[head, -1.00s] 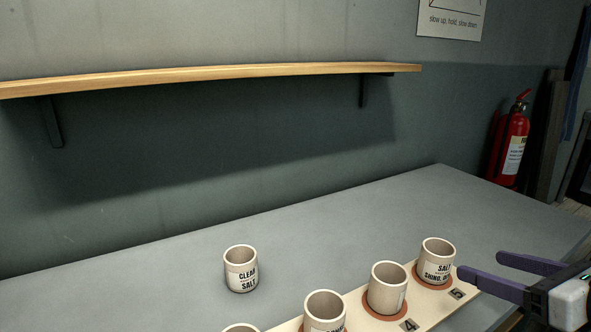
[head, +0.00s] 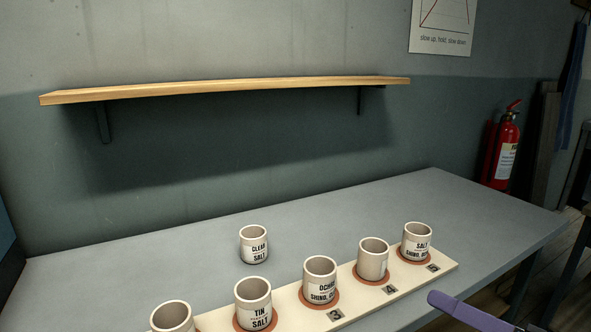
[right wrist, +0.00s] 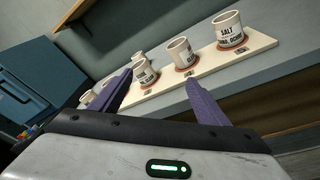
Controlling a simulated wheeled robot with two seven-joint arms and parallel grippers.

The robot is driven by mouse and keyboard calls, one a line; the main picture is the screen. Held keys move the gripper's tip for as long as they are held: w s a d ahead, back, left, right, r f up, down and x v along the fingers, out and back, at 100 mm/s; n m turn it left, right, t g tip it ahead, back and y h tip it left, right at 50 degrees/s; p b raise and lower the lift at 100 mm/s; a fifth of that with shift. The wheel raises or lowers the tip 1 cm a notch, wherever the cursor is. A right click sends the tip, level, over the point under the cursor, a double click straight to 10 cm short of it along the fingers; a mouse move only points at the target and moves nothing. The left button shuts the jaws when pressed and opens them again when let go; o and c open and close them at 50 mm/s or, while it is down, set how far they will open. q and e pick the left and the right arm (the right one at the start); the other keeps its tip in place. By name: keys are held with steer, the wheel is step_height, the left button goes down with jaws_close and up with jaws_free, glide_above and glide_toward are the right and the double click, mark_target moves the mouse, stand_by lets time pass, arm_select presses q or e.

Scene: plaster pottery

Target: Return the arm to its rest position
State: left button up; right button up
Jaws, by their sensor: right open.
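My right gripper (head: 472,311) shows in the head view as a purple finger at the bottom right edge, in front of the board's right end and apart from it. In the right wrist view (right wrist: 160,82) both purple fingers are spread with nothing held between them. The cups behind them in that view, such as the SALT cup (right wrist: 228,28) at the end, stand clear of the fingers. My left gripper is not in view.
Several labelled cups, including the TIN SALT cup (head: 253,292), stand on a pale numbered board (head: 362,302). A CLEAR SALT cup (head: 254,246) stands behind it on the grey table (head: 150,265). A wooden shelf (head: 230,88) and fire extinguisher (head: 503,150) are beyond.

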steer(key=s+a+f+m+t+h+p, duration=0.15)
steer(key=f+m+h, duration=0.25)
steer(key=f+m, duration=0.7)
steer(key=s+f+m+h+p, duration=0.1)
steer(key=s+f+m+h, duration=0.25)
steer(key=f+m, duration=0.8)
steer(key=s+a+f+m+g+y, duration=0.1)
steer(key=s+a+f+m+g, duration=0.5)
steer(key=s+a+f+m, duration=0.3)
steer(key=shift+s+a+f, duration=0.3)
steer(key=shift+s+a, duration=0.1)
steer(key=shift+a, duration=0.45)
steer(key=shift+g, duration=0.25)
